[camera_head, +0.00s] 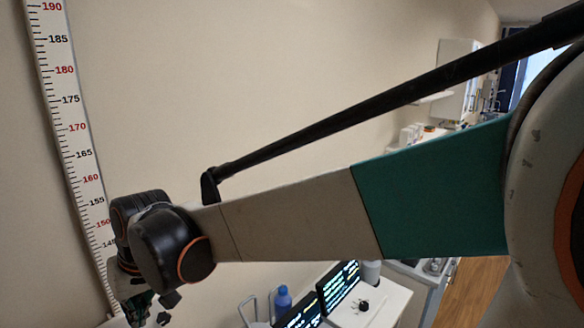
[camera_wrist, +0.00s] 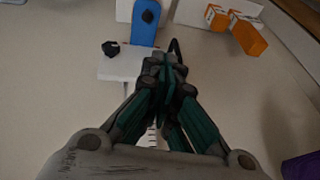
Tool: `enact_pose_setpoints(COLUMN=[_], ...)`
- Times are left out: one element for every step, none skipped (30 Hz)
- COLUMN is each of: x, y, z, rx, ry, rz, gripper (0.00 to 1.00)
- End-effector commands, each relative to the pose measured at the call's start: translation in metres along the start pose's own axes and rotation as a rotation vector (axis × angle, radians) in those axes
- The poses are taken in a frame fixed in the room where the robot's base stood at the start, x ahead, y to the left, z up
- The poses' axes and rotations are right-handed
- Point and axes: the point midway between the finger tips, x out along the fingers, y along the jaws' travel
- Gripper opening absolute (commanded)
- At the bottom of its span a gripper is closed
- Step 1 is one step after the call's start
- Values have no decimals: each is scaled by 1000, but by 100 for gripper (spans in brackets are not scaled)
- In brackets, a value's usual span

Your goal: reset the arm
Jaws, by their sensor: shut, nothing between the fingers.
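My gripper (camera_wrist: 166,68) is in the middle of the wrist view, with its dark-tipped green fingers drawn together and nothing between them. In the head view, part of my gripper (camera_head: 150,308) shows at the bottom left, below the dark wrist joint. My arm stretches across the head view from the right edge to the lower left. The gripper is apart from the things below it as far as I can tell.
A height scale (camera_head: 68,110) runs along the wall near my wrist. The wrist view shows orange boxes (camera_wrist: 248,35), a blue object (camera_wrist: 146,22) and a small black object (camera_wrist: 110,48).

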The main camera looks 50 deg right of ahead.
Motion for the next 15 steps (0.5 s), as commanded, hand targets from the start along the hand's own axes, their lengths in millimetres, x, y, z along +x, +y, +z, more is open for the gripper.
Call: enact_pose_setpoints(x=[16,20,25,30,34,39,44,49,55,60,65,72,78,84,92], y=[8,11,15,19,22,26,30,33,37,40,44,48,51,55,59], z=[18,25,34,41,48,57,64,71,80,88,95,104,111,118,128], rx=[-2,-4,-6,-8,-10,-12,-14,-16,-18,-20,-22,-25,-27,-30,-33], ry=[17,27,40,51,61,74,85,95,108,119,129,142,153,162,176], rz=[7,12,17,21,26,32,37,42,48,52,57,63,68,73,79], gripper=[0,0,0,0,0,0,0,0,0,0,0,0,0,0,0])
